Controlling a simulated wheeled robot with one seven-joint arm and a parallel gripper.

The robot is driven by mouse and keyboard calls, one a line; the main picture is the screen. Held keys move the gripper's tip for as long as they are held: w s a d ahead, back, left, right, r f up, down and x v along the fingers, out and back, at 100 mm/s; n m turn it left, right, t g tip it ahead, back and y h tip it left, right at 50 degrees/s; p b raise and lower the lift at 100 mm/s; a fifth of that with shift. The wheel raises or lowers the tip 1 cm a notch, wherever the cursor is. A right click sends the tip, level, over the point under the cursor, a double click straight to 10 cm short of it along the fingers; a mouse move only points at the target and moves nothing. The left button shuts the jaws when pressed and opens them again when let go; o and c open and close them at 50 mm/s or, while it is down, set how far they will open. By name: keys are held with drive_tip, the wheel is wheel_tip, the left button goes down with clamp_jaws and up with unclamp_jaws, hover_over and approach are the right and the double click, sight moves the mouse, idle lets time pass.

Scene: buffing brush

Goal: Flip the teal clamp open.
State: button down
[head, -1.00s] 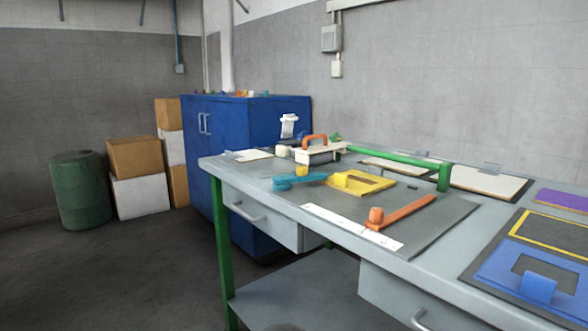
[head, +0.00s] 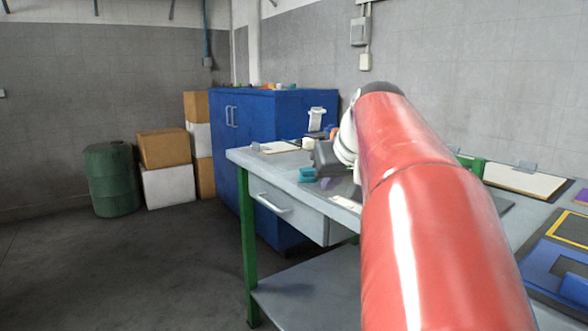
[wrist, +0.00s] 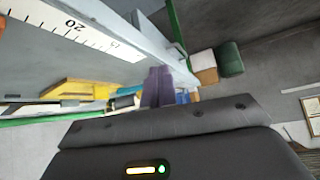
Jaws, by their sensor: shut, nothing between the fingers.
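The teal clamp (head: 307,174) shows in the head view as a small teal piece on the workbench, just left of my dark wrist; the rest of it is hidden behind my arm. My gripper (wrist: 158,74) shows in the wrist view as dark purple fingers, closed together and empty. A small blue patch (wrist: 182,98) shows right beside the fingers; I cannot tell whether it is the clamp or the blue cabinet. The yellow block (wrist: 82,90) lies left of the fingers in the wrist view. I cannot tell whether the fingers touch the clamp.
My red arm covers much of the bench in the head view. The workbench (head: 287,198) has a ruler strip (wrist: 75,32) on it. A blue tray (head: 555,268) lies at the right. A blue cabinet (head: 250,130), boxes (head: 165,150) and a green drum (head: 112,180) stand behind.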

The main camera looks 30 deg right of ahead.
drive_tip(key=d+r+h, duration=0.1)
drive_tip(key=d+r, duration=0.3)
drive_tip(key=d, duration=0.5)
drive_tip(key=shift+w+r+t, duration=0.15)
drive_tip(key=shift+r+t, duration=0.1)
drive_tip(key=shift+t, duration=0.15)
drive_tip(key=shift+d+f, duration=0.1)
drive_tip(key=x, duration=1)
drive_tip(key=shift+w+f, duration=0.1)
drive_tip(key=shift+w, duration=0.05)
drive_tip(key=shift+w+d+r, duration=0.1)
drive_tip(key=shift+w+d, duration=0.1)
drive_tip(key=shift+w, duration=0.4)
drive_tip(key=shift+w+d+r, duration=0.1)
drive_tip(key=shift+w+d, duration=0.1)
drive_tip(key=shift+w, duration=0.4)
drive_tip(key=shift+w+d+p, duration=0.2)
drive_tip(key=shift+w+p, duration=0.15)
drive_tip(key=shift+w, duration=0.25)
